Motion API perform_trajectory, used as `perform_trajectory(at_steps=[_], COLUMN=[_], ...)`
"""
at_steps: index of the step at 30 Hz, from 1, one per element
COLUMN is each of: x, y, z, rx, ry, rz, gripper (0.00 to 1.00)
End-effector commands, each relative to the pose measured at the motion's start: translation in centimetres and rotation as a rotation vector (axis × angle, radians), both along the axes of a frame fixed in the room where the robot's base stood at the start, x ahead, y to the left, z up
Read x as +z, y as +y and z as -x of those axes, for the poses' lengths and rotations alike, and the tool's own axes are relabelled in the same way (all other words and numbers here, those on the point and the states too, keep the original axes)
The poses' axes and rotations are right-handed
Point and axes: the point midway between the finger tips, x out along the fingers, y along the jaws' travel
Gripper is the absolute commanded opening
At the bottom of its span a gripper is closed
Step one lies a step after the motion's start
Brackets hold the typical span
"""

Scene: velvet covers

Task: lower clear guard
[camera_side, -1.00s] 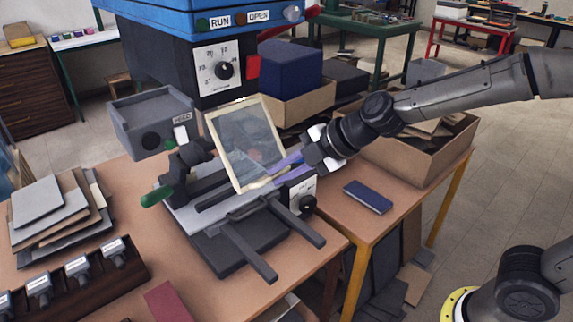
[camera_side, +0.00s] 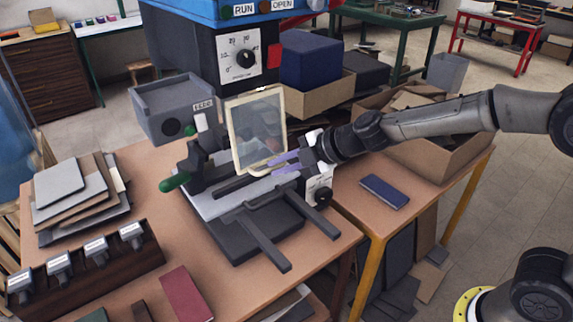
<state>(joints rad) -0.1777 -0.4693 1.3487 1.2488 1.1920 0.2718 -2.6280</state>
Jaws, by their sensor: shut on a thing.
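The clear guard (camera_side: 258,130) is a see-through pane in a cream frame at the front of the blue and black machine (camera_side: 200,50). It stands nearly upright above the grey bed (camera_side: 232,196). My gripper (camera_side: 275,164) comes from the right, its purple fingers shut on the guard's lower right edge. The exact contact at the fingertips is too small to see clearly. A small gap between the guard's lower edge and the bed cannot be ruled out.
Two dark rails (camera_side: 265,240) stick out in front of the bed. A blue flat block (camera_side: 385,191) lies on the right bench.

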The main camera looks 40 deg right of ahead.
Motion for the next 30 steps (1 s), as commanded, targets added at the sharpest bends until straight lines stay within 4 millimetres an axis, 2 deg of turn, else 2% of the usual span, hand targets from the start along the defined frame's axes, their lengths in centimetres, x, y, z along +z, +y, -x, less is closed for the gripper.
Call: perform_trajectory(at_steps=[1, 13, 30], x=[-3.1, -3.8, -3.9], y=[0.2, 0.3, 0.1], z=[0.9, -1.0, -1.5], rx=[0.015, 0.017, 0.012], ry=[0.04, -0.067, -0.088], rz=[0.007, 0.008, 0.013], gripper=[0.0, 0.0, 0.0])
